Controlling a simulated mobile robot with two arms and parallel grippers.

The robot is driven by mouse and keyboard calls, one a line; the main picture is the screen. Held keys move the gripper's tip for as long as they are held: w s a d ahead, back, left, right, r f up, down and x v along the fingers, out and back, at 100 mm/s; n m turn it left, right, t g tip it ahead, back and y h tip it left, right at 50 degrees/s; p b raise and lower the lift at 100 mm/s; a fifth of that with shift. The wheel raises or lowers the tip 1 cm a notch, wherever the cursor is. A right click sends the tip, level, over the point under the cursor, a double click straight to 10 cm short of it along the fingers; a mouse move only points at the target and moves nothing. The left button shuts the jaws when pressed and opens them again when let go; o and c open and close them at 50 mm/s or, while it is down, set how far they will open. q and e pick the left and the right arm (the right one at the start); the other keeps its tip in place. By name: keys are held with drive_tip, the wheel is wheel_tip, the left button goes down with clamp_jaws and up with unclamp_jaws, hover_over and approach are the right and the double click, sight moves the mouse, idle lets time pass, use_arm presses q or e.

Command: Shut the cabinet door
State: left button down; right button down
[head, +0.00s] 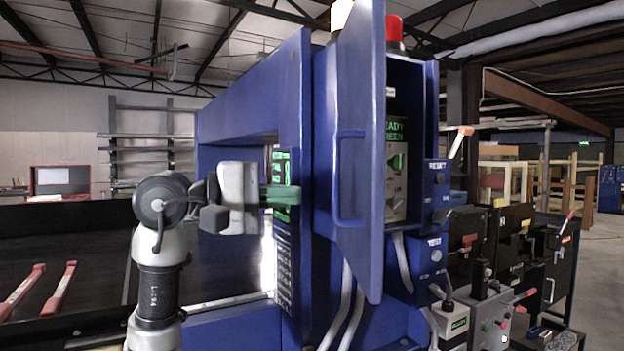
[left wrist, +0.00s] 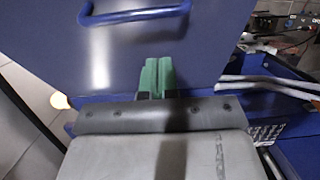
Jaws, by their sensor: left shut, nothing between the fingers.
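The blue cabinet door (head: 361,110) stands open in the head view, swung out towards me, with a blue bar handle (head: 347,178) on its face. Behind it the blue cabinet (head: 431,110) shows its open inside with a control panel (head: 396,165). My left gripper (head: 297,195) is left of the door, its green fingers shut and empty, pointing right towards it. In the left wrist view the door (left wrist: 215,40) fills the upper middle, its handle (left wrist: 135,15) at the top, beyond the closed fingertips (left wrist: 165,62). I cannot tell whether they touch it. My right gripper is not in view.
A blue machine frame (head: 255,90) with a dark keypad panel (head: 282,250) stands behind my left gripper. A black conveyor belt (head: 90,230) lies at left with red-handled bars (head: 60,288). Below right of the cabinet are button boxes (head: 436,250) and cables.

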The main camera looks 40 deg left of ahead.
use_arm(q)
drive_tip(key=d, duration=0.2)
drive_tip(key=d+p, duration=0.1)
drive_tip(key=d, duration=0.1)
drive_tip(key=shift+w+d+p, duration=0.1)
drive_tip(key=shift+w+p, duration=0.2)
drive_tip(key=shift+w, duration=0.1)
